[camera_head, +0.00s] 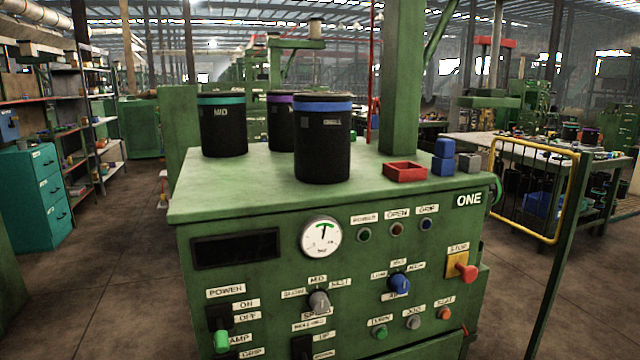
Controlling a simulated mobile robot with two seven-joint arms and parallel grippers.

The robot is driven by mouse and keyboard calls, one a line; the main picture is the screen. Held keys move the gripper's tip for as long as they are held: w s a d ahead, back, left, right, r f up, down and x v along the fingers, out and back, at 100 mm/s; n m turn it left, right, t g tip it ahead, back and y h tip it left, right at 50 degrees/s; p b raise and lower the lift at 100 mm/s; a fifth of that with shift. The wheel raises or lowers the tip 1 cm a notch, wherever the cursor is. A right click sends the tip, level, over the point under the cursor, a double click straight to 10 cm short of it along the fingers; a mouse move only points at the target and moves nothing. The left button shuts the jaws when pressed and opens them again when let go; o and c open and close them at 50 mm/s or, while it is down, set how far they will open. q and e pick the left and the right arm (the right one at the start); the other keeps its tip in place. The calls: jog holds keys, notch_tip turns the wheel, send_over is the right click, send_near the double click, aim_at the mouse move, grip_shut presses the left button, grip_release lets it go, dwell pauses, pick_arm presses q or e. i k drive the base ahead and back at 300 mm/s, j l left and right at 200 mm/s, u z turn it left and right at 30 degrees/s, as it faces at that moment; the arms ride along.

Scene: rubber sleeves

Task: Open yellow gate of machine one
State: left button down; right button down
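The green machine (250,207) labelled ONE stands in front of me, its control panel facing me. The yellow gate (530,237) is a yellow tube frame with dark vertical bars, at the right of the machine. Its right side meets a dark green post (556,262). Neither of my grippers is in view.
A red stop knob (467,272) sticks out at the panel's right. Floor at left is clear; a teal cabinet (36,195) stands there.

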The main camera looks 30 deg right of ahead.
aim_at(575, 158)
jog(key=k+l, duration=0.15)
jog(key=l, duration=0.55)
jog(key=k+l, duration=0.1)
jog(key=l, duration=0.65)
jog(key=k+l, duration=0.15)
jog(key=l, duration=0.55)
jog(key=k+l, duration=0.15)
jog(key=l, duration=0.6)
jog(key=k+l, duration=0.1)
jog(key=l, duration=0.6)
jog(key=k+l, duration=0.15)
jog(key=l, duration=0.6)
jog(key=k+l, duration=0.15)
jog(key=l, duration=0.55)
jog(key=k+l, duration=0.1)
jog(key=l, duration=0.65)
